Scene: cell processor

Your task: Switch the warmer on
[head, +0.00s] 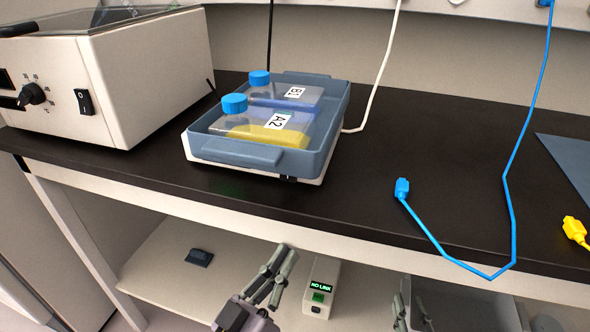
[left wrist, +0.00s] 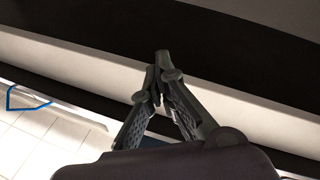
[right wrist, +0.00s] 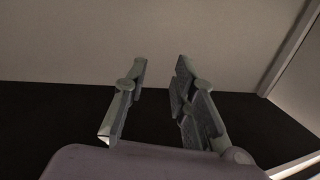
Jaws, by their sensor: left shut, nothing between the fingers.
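A cream-white box unit (head: 150,75) with a clear lid stands at the left of the bench. Its front has a black dial (head: 33,94) and a black rocker switch (head: 84,101) marked I and O. A low white base (head: 200,159) carries a blue-grey tray (head: 230,151) and has a small dark switch (head: 288,179) at its front. No label tells me which is the warmer. My left gripper (head: 283,258) is shut and empty, below the bench's front edge; its fingertips also meet in the left wrist view (left wrist: 160,62). My right gripper (head: 412,308) is open and empty, low at right.
The tray holds flasks B1 (head: 298,93) and A2 (head: 275,124) with blue caps. A blue cable plug (head: 402,189) and a yellow plug (head: 574,229) lie to the right. A small "NO LINK" box (head: 322,290) stands on the lower shelf (head: 160,270).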

